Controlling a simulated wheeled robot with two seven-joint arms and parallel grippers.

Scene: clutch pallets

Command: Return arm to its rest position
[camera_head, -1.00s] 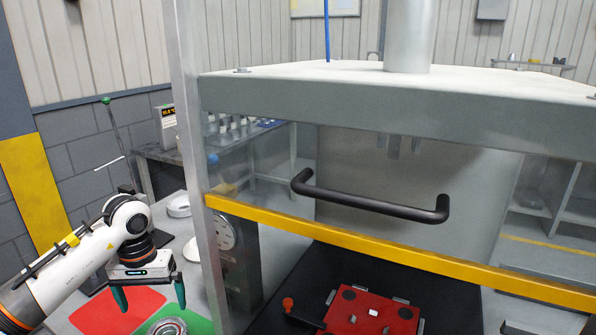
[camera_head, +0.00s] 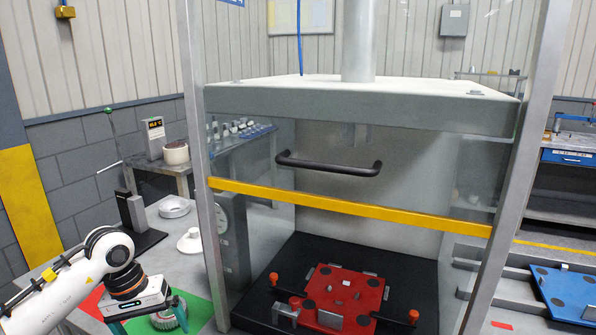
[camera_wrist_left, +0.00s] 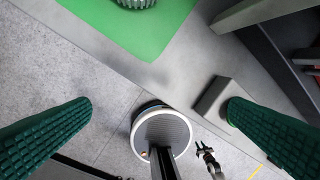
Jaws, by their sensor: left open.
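My left arm (camera_head: 62,285) comes in from the lower left, and its left gripper (camera_head: 150,318) is low at the bottom of the head view. The gripper is beside a round metal gear part (camera_head: 165,318) on a green mat (camera_head: 201,312); one finger overlaps the part in the picture. In the left wrist view the two green ribbed fingers are wide apart with nothing between them (camera_wrist_left: 158,108). There the green mat (camera_wrist_left: 140,32) and the edge of the gear part (camera_wrist_left: 135,3) lie at the top, away from the fingertips. My right gripper is not seen.
A press with a yellow bar (camera_head: 350,207) and black handle (camera_head: 330,166) stands in the middle. A red pallet (camera_head: 343,293) lies on its black bed. A blue pallet (camera_head: 568,295) is at right. A red mat (camera_head: 92,303) lies beside the green one.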

